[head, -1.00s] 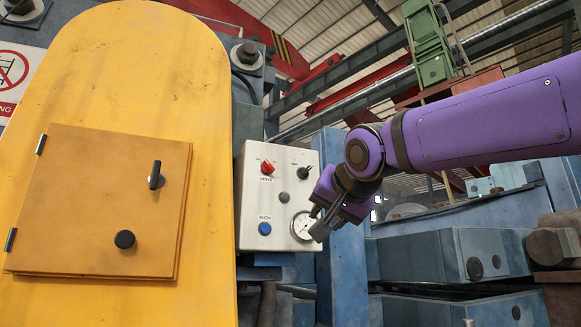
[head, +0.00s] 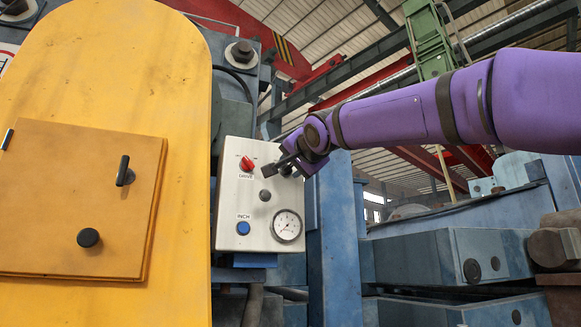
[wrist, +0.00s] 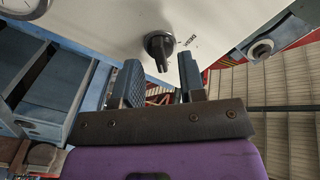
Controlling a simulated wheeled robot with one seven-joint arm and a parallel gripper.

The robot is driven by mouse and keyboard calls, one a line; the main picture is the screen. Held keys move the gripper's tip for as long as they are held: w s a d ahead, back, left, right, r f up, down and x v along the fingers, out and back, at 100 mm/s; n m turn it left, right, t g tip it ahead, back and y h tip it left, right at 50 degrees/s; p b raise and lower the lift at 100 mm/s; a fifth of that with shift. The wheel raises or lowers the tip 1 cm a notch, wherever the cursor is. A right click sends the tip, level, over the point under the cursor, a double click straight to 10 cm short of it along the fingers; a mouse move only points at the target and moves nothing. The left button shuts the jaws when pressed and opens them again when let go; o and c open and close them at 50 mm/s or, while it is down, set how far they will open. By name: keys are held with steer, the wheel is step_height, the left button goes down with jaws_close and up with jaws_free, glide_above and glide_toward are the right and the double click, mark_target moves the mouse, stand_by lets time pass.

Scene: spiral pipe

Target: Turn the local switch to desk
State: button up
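The white control panel (head: 228,205) stands right of the yellow housing. The black local switch knob (wrist: 160,47) shows in the wrist view with a printed label beside it that seems to read DESK, seen rotated. In the head view my gripper hides this knob at the panel's upper right. My gripper (head: 284,166) is at the panel's upper right corner. In the wrist view its two fingers (wrist: 159,72) are open, one on each side of the knob's lower handle in the picture. Nothing is gripped; I cannot tell whether the tips touch the knob or panel.
The panel also has a red knob (head: 246,163), a dark button (head: 265,195), a blue INCH button (head: 243,228) and a round gauge (head: 287,226). The yellow housing (head: 115,100) has a door with a black handle (head: 124,170). A blue post (head: 337,240) stands right of the panel.

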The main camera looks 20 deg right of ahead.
steer(key=shift+w, duration=1)
steer(key=c, duration=0.6)
steer(key=shift+o, duration=0.2)
